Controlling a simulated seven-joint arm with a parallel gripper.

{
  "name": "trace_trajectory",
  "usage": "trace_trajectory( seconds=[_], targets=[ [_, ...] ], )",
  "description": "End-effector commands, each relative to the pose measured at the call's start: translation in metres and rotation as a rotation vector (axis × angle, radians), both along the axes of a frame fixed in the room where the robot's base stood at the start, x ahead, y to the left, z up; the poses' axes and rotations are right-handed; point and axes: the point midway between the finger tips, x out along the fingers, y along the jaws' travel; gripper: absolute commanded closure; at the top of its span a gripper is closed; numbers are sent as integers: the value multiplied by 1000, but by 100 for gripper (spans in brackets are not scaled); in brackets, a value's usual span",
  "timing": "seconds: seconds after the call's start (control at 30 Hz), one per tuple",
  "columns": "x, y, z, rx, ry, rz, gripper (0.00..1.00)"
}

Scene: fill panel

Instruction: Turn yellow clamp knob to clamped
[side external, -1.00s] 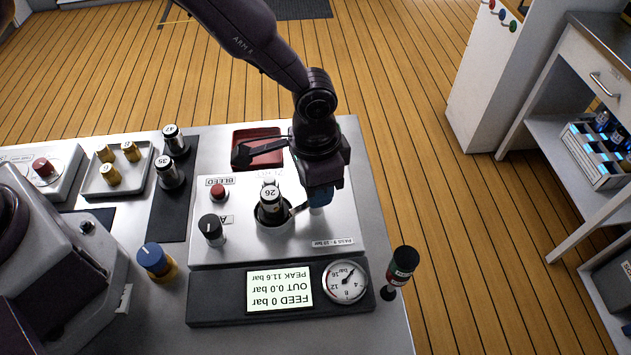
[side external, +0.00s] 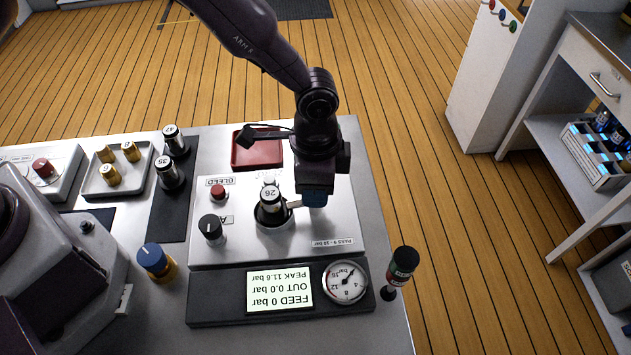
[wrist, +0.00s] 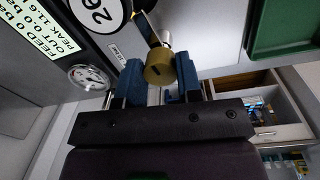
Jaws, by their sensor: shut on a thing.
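In the side view my gripper (side external: 314,198) points down at the right of the socket and hides the knob. A bottle labelled 26 (side external: 269,198) stands upright in the round socket (side external: 272,219). A pale metal bar (side external: 294,204) shows between the bottle and my fingertips.
A black knob (side external: 211,228) and red bleed button (side external: 217,191) are left of the socket. A display (side external: 280,289) reads feed 0 bar, beside a gauge (side external: 345,282). A red tray (side external: 257,152) lies behind; a dark red-banded bottle (side external: 402,266) stands front right.

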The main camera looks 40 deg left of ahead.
Motion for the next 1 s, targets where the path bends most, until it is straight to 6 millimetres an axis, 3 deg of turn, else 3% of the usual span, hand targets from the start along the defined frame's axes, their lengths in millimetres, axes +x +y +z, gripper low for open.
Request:
trace_trajectory(
  seconds=[0.13, 0.17, 0.27, 0.67, 1.0],
  targets=[
    [0, 1, 1, 4, 0, -1, 91],
    [0, 1, 1, 4, 0, -1, 65],
    [0, 1, 1, 3, 0, 0, 42],
    [1, 0, 9, 0, -2, 1, 42],
    [4, 2, 80, -2, -6, 2, 42]
  ],
)
